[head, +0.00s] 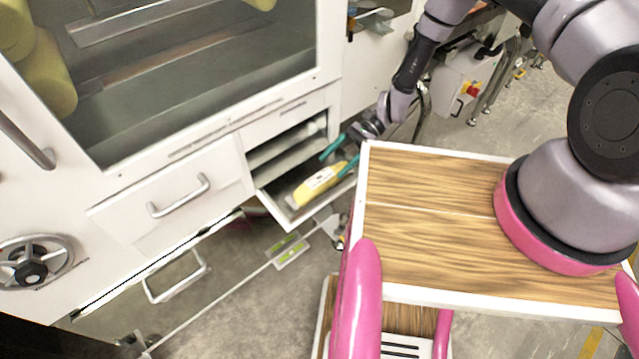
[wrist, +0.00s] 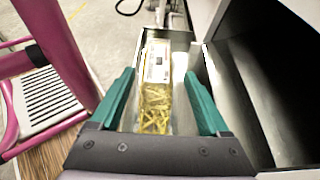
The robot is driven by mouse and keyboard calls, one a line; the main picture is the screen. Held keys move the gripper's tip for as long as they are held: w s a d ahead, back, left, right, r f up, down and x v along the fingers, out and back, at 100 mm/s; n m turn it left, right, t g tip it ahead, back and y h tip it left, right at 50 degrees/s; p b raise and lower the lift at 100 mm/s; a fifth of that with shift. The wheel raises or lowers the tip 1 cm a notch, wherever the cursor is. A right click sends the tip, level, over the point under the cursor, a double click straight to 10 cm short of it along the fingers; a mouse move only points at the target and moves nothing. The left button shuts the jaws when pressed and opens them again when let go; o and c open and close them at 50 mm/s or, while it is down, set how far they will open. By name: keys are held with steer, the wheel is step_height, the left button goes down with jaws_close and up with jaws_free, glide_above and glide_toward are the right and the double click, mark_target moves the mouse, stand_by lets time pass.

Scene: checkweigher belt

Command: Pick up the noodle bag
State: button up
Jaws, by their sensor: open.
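The noodle bag (head: 319,184) is a yellow packet with a pale label, lying in an open pull-out tray (head: 278,207) low on the white machine. In the wrist view the noodle bag (wrist: 156,92) lies lengthwise ahead, with its label at the far end and yellow noodles showing at the near end. My gripper (head: 338,160) has teal fingers spread apart above the tray. In the wrist view my gripper (wrist: 160,100) is open, one finger on each side of the bag's near end. I cannot tell whether either finger touches the bag.
The white machine (head: 165,165) with drawers and handles stands left of the tray. A wood-topped cart (head: 430,210) with pink parts, possibly my base, is close to the tray's right. A dark opening (wrist: 265,100) lies right of the tray in the wrist view.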

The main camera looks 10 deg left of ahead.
mark_target(320, 178)
steer(key=x, duration=0.6)
steer(key=shift+s+a, duration=0.1)
steer(key=shift+s, duration=0.25)
jaws_close()
